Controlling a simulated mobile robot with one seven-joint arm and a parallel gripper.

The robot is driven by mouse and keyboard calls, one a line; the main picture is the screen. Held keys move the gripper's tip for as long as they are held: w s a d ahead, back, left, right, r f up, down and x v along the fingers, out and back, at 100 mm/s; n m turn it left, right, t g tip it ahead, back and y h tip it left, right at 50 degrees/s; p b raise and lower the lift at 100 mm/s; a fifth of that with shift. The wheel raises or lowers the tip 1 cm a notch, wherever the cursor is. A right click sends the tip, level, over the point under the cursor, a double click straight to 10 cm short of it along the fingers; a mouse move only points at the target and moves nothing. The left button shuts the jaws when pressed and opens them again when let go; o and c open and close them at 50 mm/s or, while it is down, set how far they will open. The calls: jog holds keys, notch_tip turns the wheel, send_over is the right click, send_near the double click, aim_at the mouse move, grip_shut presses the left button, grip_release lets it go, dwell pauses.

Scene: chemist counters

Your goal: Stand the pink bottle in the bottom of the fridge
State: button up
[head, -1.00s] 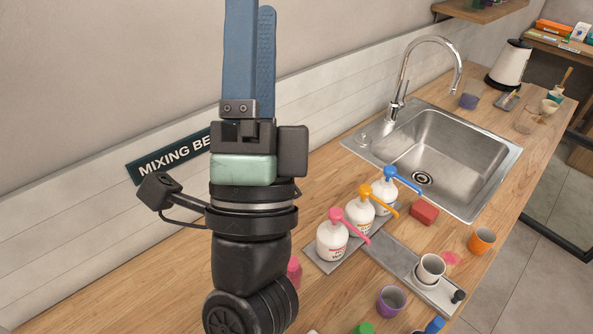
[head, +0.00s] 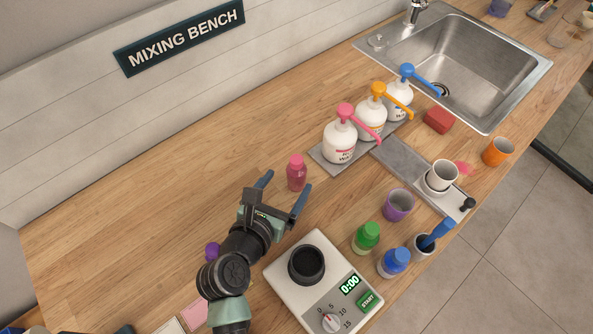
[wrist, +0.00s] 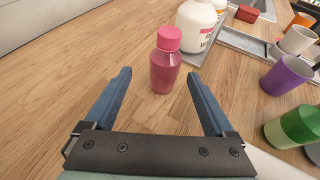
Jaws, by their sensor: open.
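The pink bottle (head: 297,173) stands upright on the wooden counter, left of the pump bottles. It also shows in the wrist view (wrist: 165,66), just beyond the fingertips and roughly centred between them. My gripper (head: 284,187) is open and empty, low over the counter, with its two blue fingers pointing toward the bottle. In the wrist view the fingers (wrist: 159,75) are spread wider than the bottle, and I see no contact. The fridge is not in view.
White pump bottles (head: 340,143) stand on a grey tray behind. A purple cup (head: 399,205), a green-capped bottle (head: 366,238), a blue-capped bottle (head: 394,262) and a timer device (head: 318,310) lie to the right. The counter (head: 150,200) on the left is clear.

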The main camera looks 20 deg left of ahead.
aim_at(301, 167)
jog(key=shift+d+x, duration=0.15)
jog(key=shift+x, duration=1.8)
jog(key=shift+d+x, duration=0.15)
jog(key=shift+x, duration=1.85)
jog(key=shift+s, duration=0.1)
grip_shut()
